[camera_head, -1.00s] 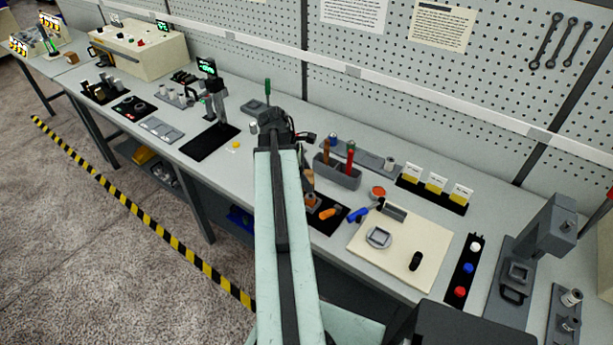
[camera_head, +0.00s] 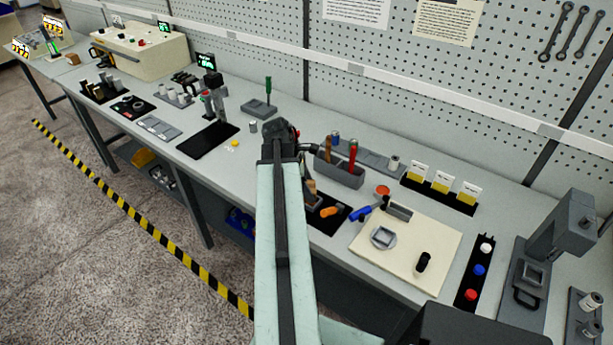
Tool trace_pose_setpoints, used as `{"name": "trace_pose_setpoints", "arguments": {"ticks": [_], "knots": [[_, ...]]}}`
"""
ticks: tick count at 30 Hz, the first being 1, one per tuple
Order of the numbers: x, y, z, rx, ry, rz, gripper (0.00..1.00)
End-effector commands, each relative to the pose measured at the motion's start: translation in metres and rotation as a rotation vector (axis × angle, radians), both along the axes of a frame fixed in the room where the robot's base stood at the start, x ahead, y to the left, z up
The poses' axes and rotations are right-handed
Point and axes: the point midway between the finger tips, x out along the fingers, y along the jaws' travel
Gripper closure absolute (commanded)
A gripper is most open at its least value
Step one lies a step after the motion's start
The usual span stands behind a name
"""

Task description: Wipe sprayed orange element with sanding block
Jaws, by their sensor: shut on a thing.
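The end of my arm (camera_head: 280,135) is over the bench. The fingers of my gripper are mostly hidden behind my arm, and what they hold is hard to make out. A small tan block-like thing (camera_head: 311,188) shows just right of my arm, above the black mat; it may be the sanding block, partly hidden. A small round orange piece (camera_head: 383,191) lies on the bench at the back edge of the cream board, right of my arm and apart from it. An orange-handled tool (camera_head: 331,211) lies on the black mat (camera_head: 330,228).
A grey holder (camera_head: 338,174) with upright tools stands close right of my arm. A press (camera_head: 550,240) stands far right.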

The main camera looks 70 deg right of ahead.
Motion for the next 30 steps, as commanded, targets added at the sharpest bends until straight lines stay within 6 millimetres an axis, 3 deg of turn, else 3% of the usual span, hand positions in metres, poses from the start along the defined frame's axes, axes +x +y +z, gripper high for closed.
{"name": "trace_pose_setpoints", "arguments": {"ticks": [3, 16, 30], "knots": [[-0.003, -0.013, 0.0, 0.003, -0.007, -0.006, 0.69], [-0.014, -0.035, -0.001, 0.011, -0.023, -0.023, 0.69], [-0.008, -0.005, -0.001, 0.01, -0.023, -0.014, 0.69]]}}
